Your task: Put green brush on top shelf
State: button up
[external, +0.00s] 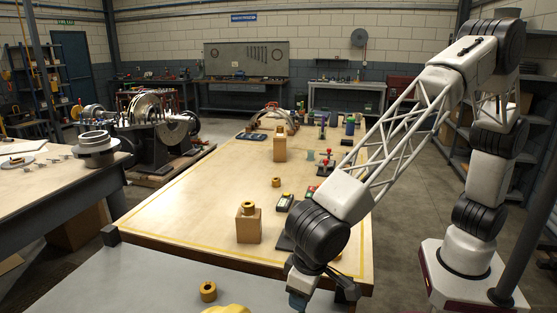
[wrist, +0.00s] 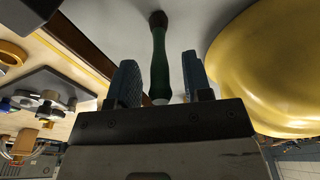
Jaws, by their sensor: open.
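The green brush (wrist: 160,60) shows in the wrist view as a slim green handle with a dark brown end at the top and a pale end near the gripper body. My gripper (wrist: 160,70) is open, with one blue finger on each side of the handle and a gap on both sides. I cannot tell whether the handle lies at fingertip depth. In the external view my gripper (external: 318,293) is low at the bottom edge, and the brush cannot be made out. A grey shelf rack (external: 538,119) stands behind my arm at the right; its top is not clearly seen.
A yellow rounded object (wrist: 265,65) is close to the right finger; it also shows at the external view's bottom edge (external: 228,309). A brass ring (external: 208,291) lies on the grey surface (external: 140,285). The long wooden table (external: 190,215) holds blocks and tools.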

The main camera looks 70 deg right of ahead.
notch_tip(320, 180, up, 11)
jog(key=s, duration=0.1)
jog(key=shift+s, duration=0.15)
dwell(0.3)
jog(key=shift+a+r, duration=0.1)
dwell(0.6)
jog(key=s+d+r, duration=0.2)
jog(key=d+r, duration=0.1)
jog(key=d, duration=0.8)
jog(key=s+d+r, duration=0.1)
jog(key=d+r, duration=0.1)
jog(key=d, duration=1)
jog(key=s+d+r, duration=0.2)
jog(key=d+r, duration=0.1)
jog(key=d, duration=0.8)
jog(key=s+d+f+n, duration=0.1)
jog(key=s+d+f, duration=0.1)
jog(key=s+d, duration=0.9)
jog(key=s+d+f+n+t, duration=0.1)
jog(key=s+d+f, duration=0.2)
jog(key=s+d, duration=0.8)
jog(key=shift+s+d+f, duration=0.15)
jog(key=shift+d+f, duration=0.15)
jog(key=shift+d, duration=0.5)
